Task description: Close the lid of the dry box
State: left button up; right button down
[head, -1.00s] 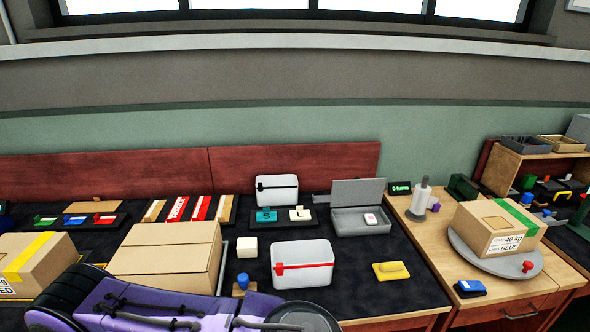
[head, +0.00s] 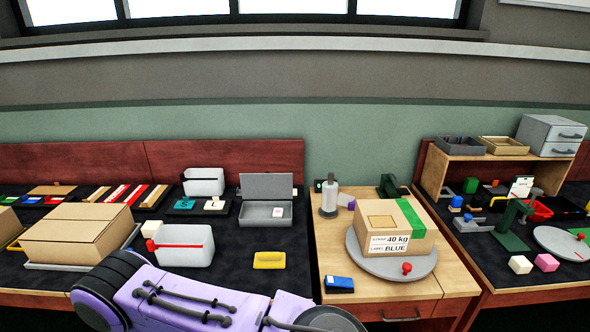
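A grey box (head: 248,214) with its flat lid (head: 266,186) standing up at the back is on the dark mat, left of the wooden table; I take it to be the dry box. The lid is open. A purple link of my own arm crosses the bottom of the head view, in front of and below the box. Neither of my grippers shows in this view.
A white bin with a red strap (head: 185,257) and a yellow block (head: 269,261) are in front of the box. A white bin (head: 204,174) is behind left. A carton (head: 393,239) on a grey turntable (head: 408,269) stands right.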

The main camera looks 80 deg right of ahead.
aim_at(267, 186)
jog(key=z, duration=0.05)
jog(key=k, duration=0.2)
jog(key=z, duration=1.05)
